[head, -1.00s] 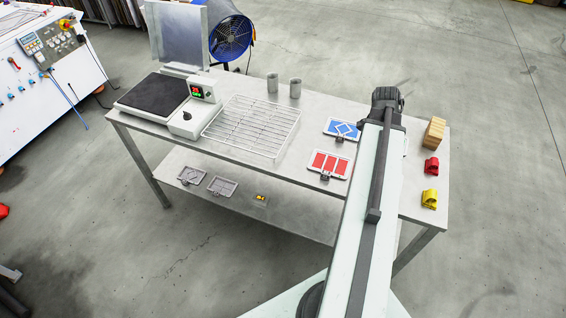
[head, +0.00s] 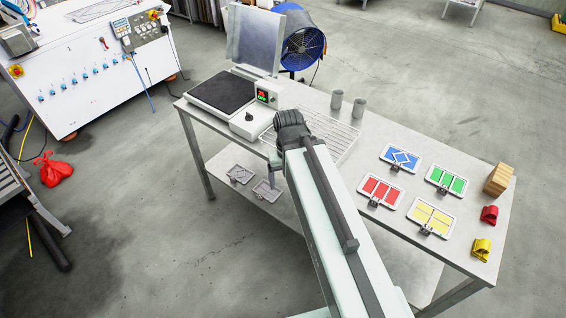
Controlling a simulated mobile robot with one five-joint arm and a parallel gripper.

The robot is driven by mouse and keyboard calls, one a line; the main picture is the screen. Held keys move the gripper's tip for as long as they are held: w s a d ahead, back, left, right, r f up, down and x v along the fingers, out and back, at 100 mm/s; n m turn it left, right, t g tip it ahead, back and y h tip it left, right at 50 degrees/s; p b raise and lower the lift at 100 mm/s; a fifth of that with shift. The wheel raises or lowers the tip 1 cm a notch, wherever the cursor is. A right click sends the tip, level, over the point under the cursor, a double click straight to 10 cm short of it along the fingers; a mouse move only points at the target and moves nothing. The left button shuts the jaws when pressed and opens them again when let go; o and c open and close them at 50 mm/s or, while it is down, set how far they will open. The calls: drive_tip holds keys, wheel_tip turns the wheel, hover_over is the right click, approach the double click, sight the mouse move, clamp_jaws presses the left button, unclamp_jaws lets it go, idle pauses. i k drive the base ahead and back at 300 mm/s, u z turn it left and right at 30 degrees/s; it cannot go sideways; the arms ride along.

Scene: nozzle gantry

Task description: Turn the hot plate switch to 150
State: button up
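The hot plate (head: 222,93) stands at the far left end of the metal table, with a black square top and a white body. Its control side has a small display box (head: 268,94) lit red and green, and a dark round switch (head: 248,117) on the white front part. The number the switch points to is too small to read. The end of my arm, with my gripper (head: 277,160), is just right of and in front of the switch, apart from it in the picture. The fingers are mostly hidden, so I cannot tell whether they are open.
A wire rack (head: 340,138) lies right of the hot plate, partly behind my arm. Two grey cups (head: 359,107) stand behind it. Blue, red, green and yellow trays (head: 432,217) lie at right, near wooden blocks (head: 498,179). A metal sheet (head: 256,40) stands behind the hot plate.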

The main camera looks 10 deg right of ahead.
sight(249, 118)
drive_tip(key=u, duration=0.1)
drive_tip(key=i, duration=0.95)
